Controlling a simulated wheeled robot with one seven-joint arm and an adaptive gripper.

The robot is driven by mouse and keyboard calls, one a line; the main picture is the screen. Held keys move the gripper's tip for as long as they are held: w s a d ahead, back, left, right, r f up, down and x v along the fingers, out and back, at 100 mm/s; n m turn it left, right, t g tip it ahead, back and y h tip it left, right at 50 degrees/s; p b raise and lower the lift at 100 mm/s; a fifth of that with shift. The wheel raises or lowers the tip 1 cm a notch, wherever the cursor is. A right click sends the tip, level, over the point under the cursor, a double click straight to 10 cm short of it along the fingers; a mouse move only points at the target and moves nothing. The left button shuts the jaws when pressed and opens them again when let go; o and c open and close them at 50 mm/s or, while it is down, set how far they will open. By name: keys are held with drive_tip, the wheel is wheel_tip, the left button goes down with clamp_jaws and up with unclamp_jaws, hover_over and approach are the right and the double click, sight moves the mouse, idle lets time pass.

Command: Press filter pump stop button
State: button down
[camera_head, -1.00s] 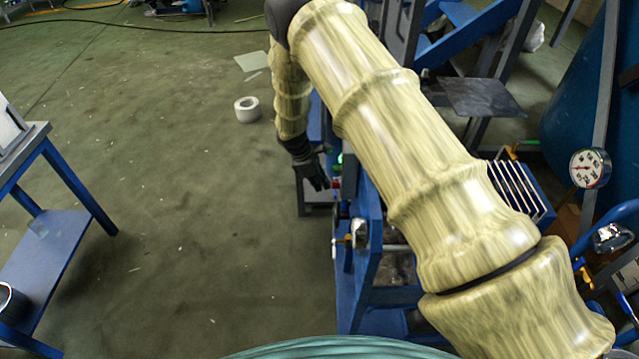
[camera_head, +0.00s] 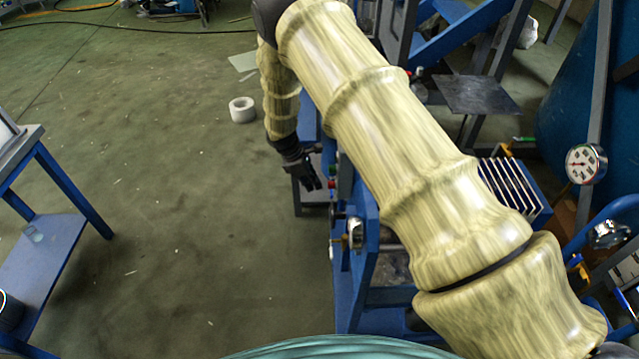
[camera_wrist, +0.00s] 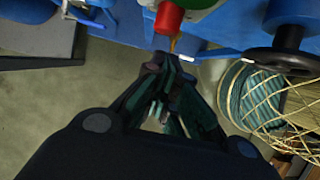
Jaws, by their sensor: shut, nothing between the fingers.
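The red button (camera_wrist: 168,18), which I take as the stop button, sticks out from the blue pump frame at the top of the wrist view. A green button (camera_wrist: 196,3) sits beside it. In the head view the red button (camera_head: 332,184) is a small spot below the green one (camera_head: 332,170). My gripper (camera_head: 314,184) is just left of the red button in that view, with a small gap. In the wrist view my gripper (camera_wrist: 165,62) is shut and empty, its fingertips just below the red button. I see no clear contact.
A black round knob (camera_wrist: 285,60) on a blue part stands right of the buttons. A woven basket-like thing (camera_wrist: 245,95) lies below it. A pressure gauge (camera_head: 585,164) is at the right. A white roll (camera_head: 242,109) lies on the open floor left of my arm.

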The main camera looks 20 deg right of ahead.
drive_tip(key=a+b+v, duration=0.1)
drive_tip(key=b+v, duration=0.1)
drive_tip(key=v, duration=0.8)
drive_tip(key=shift+w, duration=0.15)
